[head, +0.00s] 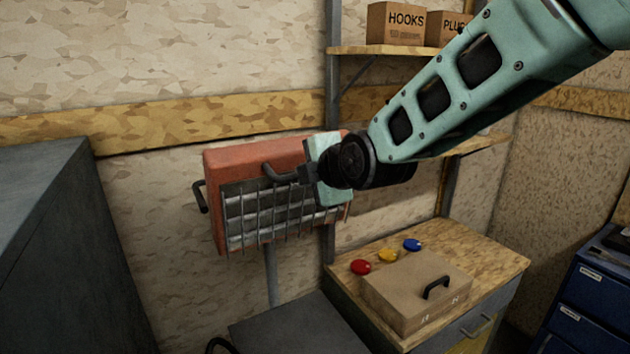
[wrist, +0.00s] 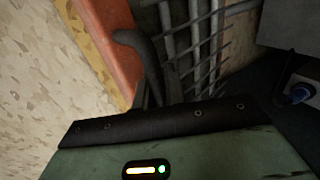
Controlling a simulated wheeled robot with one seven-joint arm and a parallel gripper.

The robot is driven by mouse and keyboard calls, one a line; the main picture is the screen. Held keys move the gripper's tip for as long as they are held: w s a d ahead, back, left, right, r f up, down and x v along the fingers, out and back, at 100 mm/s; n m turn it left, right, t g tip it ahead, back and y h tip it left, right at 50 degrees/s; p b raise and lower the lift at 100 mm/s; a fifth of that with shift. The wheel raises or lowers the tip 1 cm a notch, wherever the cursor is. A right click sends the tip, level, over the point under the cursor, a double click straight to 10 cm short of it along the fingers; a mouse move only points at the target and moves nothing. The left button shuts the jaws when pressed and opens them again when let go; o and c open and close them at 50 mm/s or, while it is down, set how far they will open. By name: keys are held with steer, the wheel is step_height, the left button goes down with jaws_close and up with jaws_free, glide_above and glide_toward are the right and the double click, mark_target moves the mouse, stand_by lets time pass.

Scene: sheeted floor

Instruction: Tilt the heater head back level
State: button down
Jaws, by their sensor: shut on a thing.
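The heater head (head: 255,160) is an orange-red box with a wire grille (head: 275,212) on its front, carried on a grey post in front of the wall. It looks tilted in the head view. A dark handle (head: 199,197) sticks out at its left side. My gripper (head: 290,174) is at the right part of the head, shut on a dark curved handle (head: 270,172). In the wrist view the handle (wrist: 138,45) rises between the orange housing (wrist: 108,40) and the grille bars (wrist: 200,45). The fingertips are mostly hidden there.
A grey cabinet (head: 60,250) stands close on the left. A shelf (head: 385,50) with boxes is above.

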steer(key=shift+w+a+r, duration=0.4)
steer(key=shift+w+r, duration=0.2)
steer(key=shift+r, duration=0.15)
steer(key=c, duration=1.7)
jaws_free()
steer(key=shift+r, duration=0.1)
steer(key=p+v, duration=0.3)
steer(key=v, duration=1.4)
steer(key=shift+s+d, duration=0.1)
steer(key=shift+d, duration=0.05)
